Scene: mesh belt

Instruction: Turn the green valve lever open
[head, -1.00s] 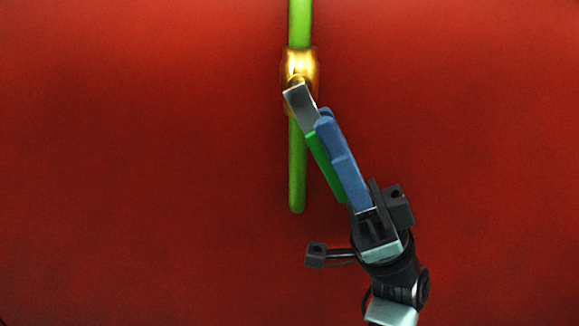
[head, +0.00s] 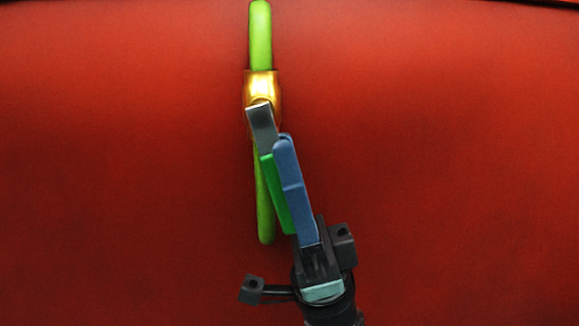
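A green pipe (head: 261,40) runs up and down in the head view, with a brass valve body (head: 262,87) on it. A lever with a grey metal arm (head: 262,128) and a green grip (head: 277,195) hangs down from the valve. It tilts slightly right of the pipe line and partly covers the lower pipe. My gripper (head: 285,148) comes up from below. Its blue fingers lie along the right side of the green grip, very close or touching. The fingers overlap in this view, so their gap is hidden.
A broad red surface (head: 120,150) fills the background behind the pipe. There is clear room left and right of the valve. A dark edge (head: 530,4) shows at the top right.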

